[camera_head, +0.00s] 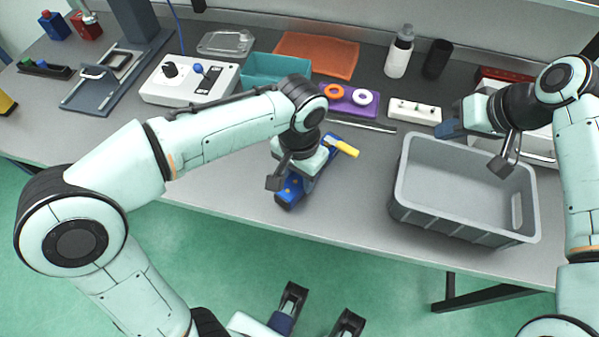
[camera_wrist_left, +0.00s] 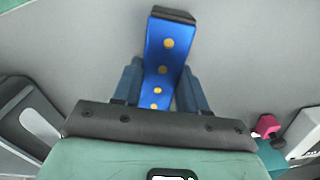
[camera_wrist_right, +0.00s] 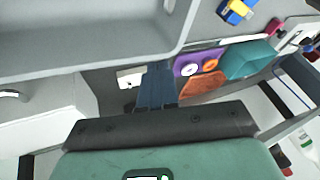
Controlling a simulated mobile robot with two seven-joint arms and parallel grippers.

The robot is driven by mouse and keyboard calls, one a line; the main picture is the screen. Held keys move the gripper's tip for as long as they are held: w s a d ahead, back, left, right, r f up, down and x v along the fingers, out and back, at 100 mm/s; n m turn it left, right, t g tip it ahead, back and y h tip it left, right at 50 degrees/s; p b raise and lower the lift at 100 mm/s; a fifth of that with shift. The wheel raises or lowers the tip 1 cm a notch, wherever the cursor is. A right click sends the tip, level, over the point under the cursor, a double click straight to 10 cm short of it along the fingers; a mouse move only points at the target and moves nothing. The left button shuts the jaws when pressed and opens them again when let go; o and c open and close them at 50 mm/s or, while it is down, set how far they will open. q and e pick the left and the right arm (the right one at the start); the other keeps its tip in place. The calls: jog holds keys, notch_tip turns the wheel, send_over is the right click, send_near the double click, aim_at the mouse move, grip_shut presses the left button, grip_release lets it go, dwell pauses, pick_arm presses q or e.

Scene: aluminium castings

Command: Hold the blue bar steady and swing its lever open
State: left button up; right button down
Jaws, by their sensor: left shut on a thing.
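The blue bar (camera_head: 290,191) lies on the grey bench near its front edge. Its yellow lever (camera_head: 342,146) shows at the bar's far right end, beyond my left wrist. My left gripper (camera_wrist_left: 158,88) is shut on the bar, with one finger on each side. In the left wrist view the blue bar (camera_wrist_left: 167,44) shows yellow round spots and a dark end; the lever is out of view there. My right gripper (camera_head: 447,129) is shut and empty, above the bench right of the bar. In the right wrist view its fingers (camera_wrist_right: 158,80) are together, and the yellow lever (camera_wrist_right: 238,8) shows at the top.
A grey crate (camera_head: 402,180) stands right of the bar, close to my right gripper. Behind the bar are a metal rod (camera_head: 362,125), a purple holder with rings (camera_head: 347,107), a teal bin (camera_head: 275,66) and a white socket strip (camera_head: 414,111). The bench between bar and crate is clear.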

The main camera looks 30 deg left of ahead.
jog(key=s+a+r+n+g+h, duration=0.15)
jog(key=s+a, duration=0.25)
jog(key=a, duration=0.4)
jog(key=s+a+r+n+h, duration=0.1)
jog(key=s+a+n+h, duration=0.1)
jog(key=s+a, duration=0.45)
notch_tip(320, 180, down, 7)
jog(key=w+a, duration=0.1)
jog(key=shift+w+a, duration=0.3)
jog(key=shift+w, duration=0.05)
dwell(1.1)
